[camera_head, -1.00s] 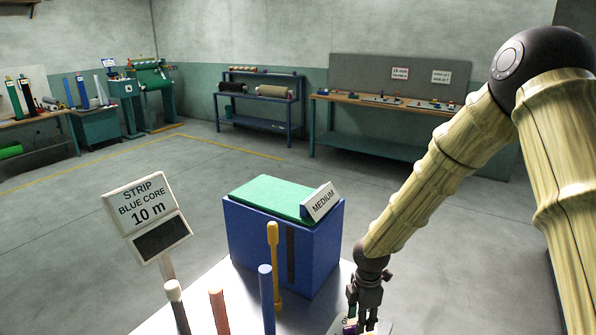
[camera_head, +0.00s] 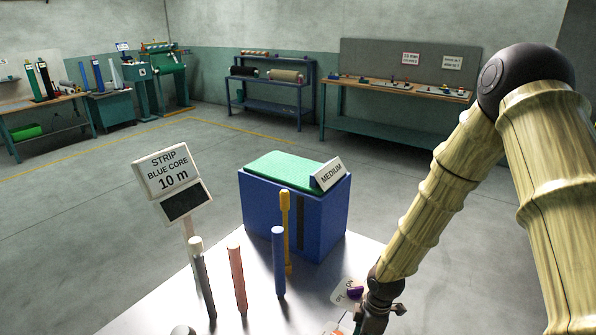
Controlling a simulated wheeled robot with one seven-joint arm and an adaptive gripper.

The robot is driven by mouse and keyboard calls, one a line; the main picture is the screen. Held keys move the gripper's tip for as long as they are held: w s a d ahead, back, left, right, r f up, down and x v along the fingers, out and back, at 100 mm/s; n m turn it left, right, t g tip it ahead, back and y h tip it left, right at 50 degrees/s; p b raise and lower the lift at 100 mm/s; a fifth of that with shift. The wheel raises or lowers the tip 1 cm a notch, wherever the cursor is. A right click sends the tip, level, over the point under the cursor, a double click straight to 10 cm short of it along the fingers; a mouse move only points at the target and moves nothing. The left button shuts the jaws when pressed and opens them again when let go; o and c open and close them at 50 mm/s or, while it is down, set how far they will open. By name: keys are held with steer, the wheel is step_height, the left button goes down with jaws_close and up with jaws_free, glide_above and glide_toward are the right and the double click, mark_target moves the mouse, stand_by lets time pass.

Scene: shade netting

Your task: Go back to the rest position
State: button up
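My gripper (camera_head: 373,321) hangs at the bottom edge of the picture, at the end of my arm coming down from the right. Its fingertips are cut off by the frame, so I cannot tell whether it is open or holds anything. It is just in front of a small purple piece (camera_head: 355,292) that lies on a white marked card (camera_head: 341,297). Both are on the pale worktop (camera_head: 250,262). I cannot tell whether the gripper touches the worktop.
A blue box (camera_head: 275,222) with a green top and MEDIUM label stands on the worktop. Before it are grey, red (camera_head: 237,278), blue (camera_head: 279,262) and yellow rods. A sign (camera_head: 166,170) reads "STRIP BLUE CORE 10 m". Benches (camera_head: 400,125) line the walls; open floor lies between.

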steer(key=s+d+f+m, duration=0.1)
steer(key=s+f+m, duration=0.3)
steer(key=s, duration=0.5)
steer(key=s+d+f+m, duration=0.2)
steer(key=s+f+m, duration=0.3)
steer(key=s, duration=0.5)
steer(key=s+d+f+m+h, duration=0.1)
steer(key=s+f+m, duration=0.3)
steer(key=s+m, duration=0.4)
steer(key=shift+s+d+f+t, duration=0.35)
steer(key=shift+s+d, duration=0.2)
steer(key=shift+s, duration=0.4)
